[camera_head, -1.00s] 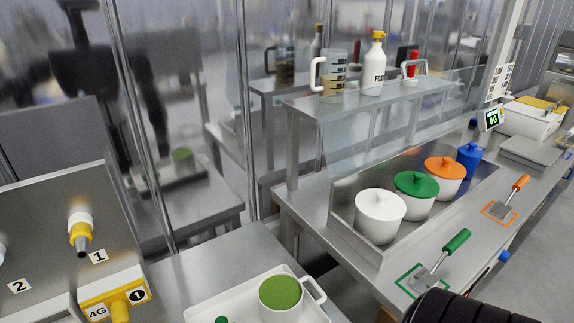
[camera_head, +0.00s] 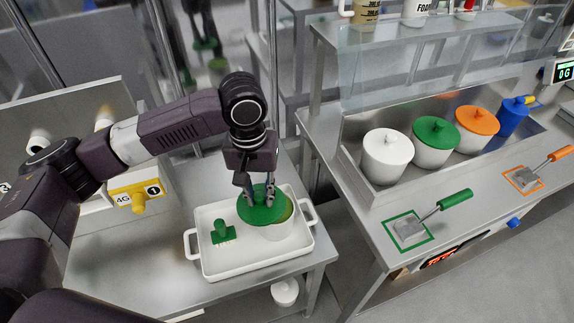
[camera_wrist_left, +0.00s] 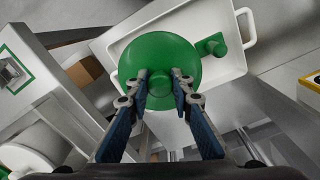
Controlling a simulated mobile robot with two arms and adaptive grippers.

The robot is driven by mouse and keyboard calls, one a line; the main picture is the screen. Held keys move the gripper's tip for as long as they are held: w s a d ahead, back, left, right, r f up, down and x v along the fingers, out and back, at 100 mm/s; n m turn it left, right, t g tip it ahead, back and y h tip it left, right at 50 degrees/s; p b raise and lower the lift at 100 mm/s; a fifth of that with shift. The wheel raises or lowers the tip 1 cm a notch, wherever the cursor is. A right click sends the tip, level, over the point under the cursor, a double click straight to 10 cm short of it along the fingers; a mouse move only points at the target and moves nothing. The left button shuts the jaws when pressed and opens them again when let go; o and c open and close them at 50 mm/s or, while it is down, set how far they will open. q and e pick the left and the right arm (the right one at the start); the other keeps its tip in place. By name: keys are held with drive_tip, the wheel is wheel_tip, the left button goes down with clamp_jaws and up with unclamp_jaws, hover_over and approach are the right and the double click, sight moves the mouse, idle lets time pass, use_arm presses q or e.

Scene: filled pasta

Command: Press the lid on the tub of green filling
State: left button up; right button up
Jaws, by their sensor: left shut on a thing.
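My left gripper (camera_head: 257,196) is shut on the knob of a round green lid (camera_head: 262,212). The lid also fills the middle of the left wrist view (camera_wrist_left: 160,56), with the fingers (camera_wrist_left: 160,88) on either side of its knob. The white tub (camera_head: 279,232) stands on a white tray (camera_head: 265,261). The lid is over the tub's left part, shifted left of it. A strip of green filling (camera_head: 289,209) shows at the right. I cannot tell whether the lid touches the rim. My right gripper is not in view.
To the right, a counter holds lidded pots, white (camera_head: 386,158), green (camera_head: 436,142) and orange (camera_head: 477,124). A yellow nozzle block (camera_head: 137,194) is at the left.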

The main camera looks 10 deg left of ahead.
use_arm(q)
drive_tip(key=w+p, duration=0.1)
drive_tip(key=w+d+p, duration=0.1)
drive_tip(key=w, duration=0.1)
drive_tip(key=w+p, duration=0.1)
drive_tip(key=shift+w+d+f, duration=0.2)
drive_tip(key=shift+d, duration=0.2)
drive_tip(key=shift+w+a+f+n+p, duration=0.1)
drive_tip(key=shift+w+f+n+p, duration=0.1)
drive_tip(key=shift+n+p, duration=0.1)
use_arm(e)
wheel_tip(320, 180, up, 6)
use_arm(q)
drive_tip(key=shift+w+f+b, duration=0.1)
drive_tip(key=shift+f+b, duration=0.2)
drive_tip(key=shift+f, duration=0.1)
drive_tip(key=shift+f+b, duration=2.75)
drive_tip(key=shift+f, duration=0.2)
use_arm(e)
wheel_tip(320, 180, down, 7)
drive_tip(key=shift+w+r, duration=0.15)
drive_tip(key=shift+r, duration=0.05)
use_arm(q)
drive_tip(key=shift+p, duration=0.75)
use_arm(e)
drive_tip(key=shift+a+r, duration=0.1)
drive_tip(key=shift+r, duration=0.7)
